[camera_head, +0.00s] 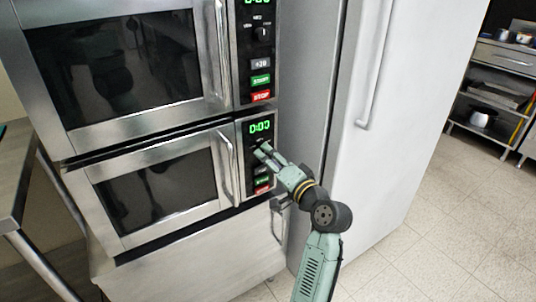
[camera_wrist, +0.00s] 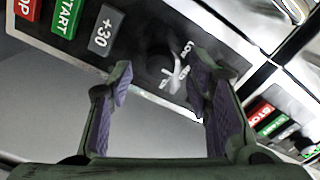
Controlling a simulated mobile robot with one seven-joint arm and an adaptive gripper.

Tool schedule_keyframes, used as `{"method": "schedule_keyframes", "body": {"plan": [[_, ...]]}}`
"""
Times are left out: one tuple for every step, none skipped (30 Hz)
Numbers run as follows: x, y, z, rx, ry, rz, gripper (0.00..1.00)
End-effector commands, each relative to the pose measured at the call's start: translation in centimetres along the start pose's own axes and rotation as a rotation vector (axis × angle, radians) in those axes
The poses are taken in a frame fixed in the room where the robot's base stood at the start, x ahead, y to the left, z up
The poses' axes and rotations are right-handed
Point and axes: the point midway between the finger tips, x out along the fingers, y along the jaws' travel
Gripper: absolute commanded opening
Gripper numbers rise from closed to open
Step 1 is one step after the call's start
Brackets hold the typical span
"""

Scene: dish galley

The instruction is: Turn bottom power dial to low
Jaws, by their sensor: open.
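The bottom power dial is a small dark round knob (camera_wrist: 160,57) with a white mark on the bottom microwave's black control panel (camera_wrist: 130,42). Small white lettering stands around it, and I cannot read its setting surely. My gripper (camera_head: 262,151) is in front of that panel, just below the green 0:00 display, and hides the dial in the head view. In the wrist view my gripper (camera_wrist: 160,80) is open, with its two purple-padded fingers apart and nothing between them. The dial shows just beyond the gap between the fingertips; I cannot tell whether they touch it.
The bottom microwave (camera_head: 112,213) has a door handle (camera_head: 225,165) just left of the panel. The top microwave (camera_head: 45,135) has its own dial (camera_head: 263,34). A white fridge (camera_head: 390,130) stands to the right. Open tiled floor (camera_head: 440,230) lies at the right.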

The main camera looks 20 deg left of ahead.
Motion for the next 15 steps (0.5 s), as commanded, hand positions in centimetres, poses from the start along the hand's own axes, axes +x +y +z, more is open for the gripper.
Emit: {"method": "schedule_keyframes", "body": {"plan": [[0.55,-0.15,-0.04,0.000,-0.001,-0.001,0.46],[0.78,-0.15,-0.04,0.000,0.000,-0.001,0.46],[1.04,-0.13,-0.02,0.000,0.000,-0.001,0.46],[1.18,-0.10,-0.01,0.000,0.000,-0.001,0.46],[1.28,-0.07,0.01,0.000,0.000,-0.001,0.46],[1.37,-0.05,0.02,0.000,0.000,0.000,0.46],[1.40,-0.04,0.02,-0.001,0.000,0.000,0.46],[1.42,-0.03,0.02,-0.001,0.000,0.000,0.46],[1.42,-0.02,0.03,-0.001,0.001,0.000,0.46],[1.41,-0.02,0.03,-0.001,0.001,0.000,0.46],[1.40,-0.02,0.03,-0.001,0.001,0.000,0.46],[1.40,-0.02,0.02,-0.001,0.001,0.000,0.46],[1.39,-0.02,0.02,-0.001,0.001,0.000,0.46],[1.39,-0.02,0.02,-0.001,0.001,0.000,0.44],[1.38,-0.02,0.02,-0.001,0.001,0.000,0.42]]}}
